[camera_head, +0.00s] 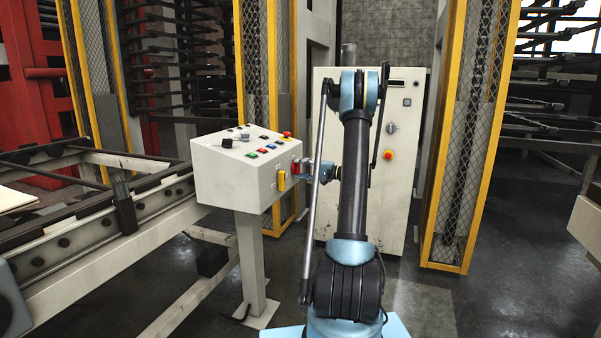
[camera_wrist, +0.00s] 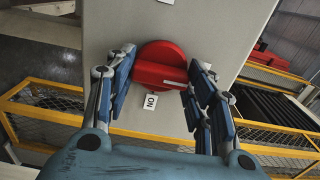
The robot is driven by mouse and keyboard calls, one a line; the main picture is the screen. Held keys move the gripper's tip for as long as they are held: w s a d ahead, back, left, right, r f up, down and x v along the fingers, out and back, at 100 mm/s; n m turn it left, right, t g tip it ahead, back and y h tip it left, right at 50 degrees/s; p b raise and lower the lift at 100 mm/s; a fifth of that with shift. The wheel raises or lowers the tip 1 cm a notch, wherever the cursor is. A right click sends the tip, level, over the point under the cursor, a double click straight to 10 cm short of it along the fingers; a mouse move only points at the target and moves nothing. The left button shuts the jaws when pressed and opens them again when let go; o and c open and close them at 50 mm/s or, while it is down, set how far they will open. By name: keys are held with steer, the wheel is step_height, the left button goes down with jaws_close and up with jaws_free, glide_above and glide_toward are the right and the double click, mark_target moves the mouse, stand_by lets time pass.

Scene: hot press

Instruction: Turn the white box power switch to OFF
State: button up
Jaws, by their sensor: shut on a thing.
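The white box (camera_head: 235,175) stands on a post left of my arm, with buttons and knobs on its sloped top. Its side panel (camera_wrist: 225,35) fills the middle of the wrist view. The red round power switch (camera_wrist: 160,53) is on that panel, with a raised bar across it. The bar lies nearly crosswise in the wrist view. In the head view my gripper (camera_head: 307,169) reaches the box's right side and largely hides the switch.
A yellow part (camera_head: 282,181) sits on the box near my gripper. A tall pale cabinet (camera_head: 394,205) with a red button stands behind my arm. Yellow-framed mesh guards (camera_head: 465,150) flank it. A roller frame (camera_head: 100,225) lies left.

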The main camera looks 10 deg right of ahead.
steer(key=shift+s+f, duration=0.1)
steer(key=shift+f, duration=0.05)
steer(key=o, duration=1.1)
steer(key=shift+c, duration=0.2)
steer(key=shift+d, duration=0.1)
steer(key=v, duration=1.1)
steer(key=shift+s+d, duration=0.15)
steer(key=shift+d, duration=0.25)
